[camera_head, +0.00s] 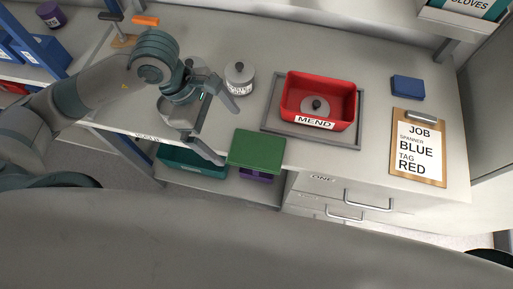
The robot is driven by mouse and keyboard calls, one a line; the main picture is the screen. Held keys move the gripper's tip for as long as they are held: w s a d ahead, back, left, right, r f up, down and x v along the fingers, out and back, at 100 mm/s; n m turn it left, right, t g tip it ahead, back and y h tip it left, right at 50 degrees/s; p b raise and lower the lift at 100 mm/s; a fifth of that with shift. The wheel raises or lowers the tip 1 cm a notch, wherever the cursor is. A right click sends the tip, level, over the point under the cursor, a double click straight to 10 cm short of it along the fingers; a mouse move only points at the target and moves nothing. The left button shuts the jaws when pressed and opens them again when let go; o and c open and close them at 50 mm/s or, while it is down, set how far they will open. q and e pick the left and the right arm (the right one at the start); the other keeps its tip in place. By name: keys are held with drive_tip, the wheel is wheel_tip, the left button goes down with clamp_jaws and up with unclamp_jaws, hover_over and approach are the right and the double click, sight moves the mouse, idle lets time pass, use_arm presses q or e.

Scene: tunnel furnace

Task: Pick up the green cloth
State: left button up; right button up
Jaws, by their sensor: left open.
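The green cloth (257,150) is a flat, folded-looking square at the front edge of the bench, left of the red tray. Its lower part reaches to or past the edge; I cannot tell how far it overhangs. My left gripper (228,132) is open and empty, just left of the cloth. One fingertip is near the cloth's left side and the other is farther back, near the grey jar. I cannot tell its exact height above the bench. My right gripper is not in view.
A red bin (348,104) labelled MEND stands on a grey mat (271,123). A lidded jar (239,78) stands behind my gripper. A clipboard (417,178) and blue block (407,87) lie at right. Drawers (325,187) and a teal bin (176,157) are below.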

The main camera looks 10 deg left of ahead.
sight(241, 146)
use_arm(q)
drive_tip(key=shift+d+f, duration=0.15)
drive_tip(key=shift+f, duration=0.2)
drive_tip(key=shift+d+f+p, duration=0.4)
drive_tip(key=shift+p, duration=0.25)
drive_tip(key=p+x, duration=0.1)
drive_tip(key=x, duration=0.2)
drive_tip(key=shift+d, duration=0.2)
drive_tip(key=shift+d+f, duration=0.15)
drive_tip(key=shift+f, duration=0.3)
drive_tip(key=c, duration=1.1)
